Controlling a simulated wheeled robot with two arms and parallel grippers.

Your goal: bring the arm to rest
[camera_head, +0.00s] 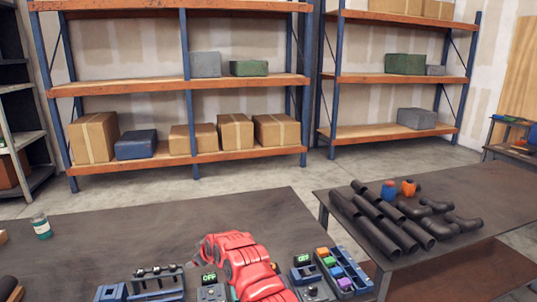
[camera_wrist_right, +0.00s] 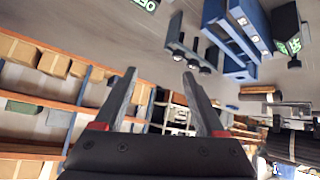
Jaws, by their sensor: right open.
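My right gripper (camera_wrist_right: 158,74) shows in the right wrist view with its two grey fingers wide apart. Nothing is between the fingers. The wrist view is strongly tilted, with shelves on its left and bench devices at its top right. In the head view a red jointed shape (camera_head: 240,265) comes up from the bottom edge over the near bench (camera_head: 130,230). My left gripper is in neither view.
Blue-and-grey devices (camera_head: 155,282) and a rack with coloured blocks (camera_head: 340,272) stand beside the red shape. A small jar (camera_head: 41,226) stands at left. The right-hand table (camera_head: 440,260) holds several black pipes (camera_head: 375,236). Shelves with boxes (camera_head: 93,137) line the back.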

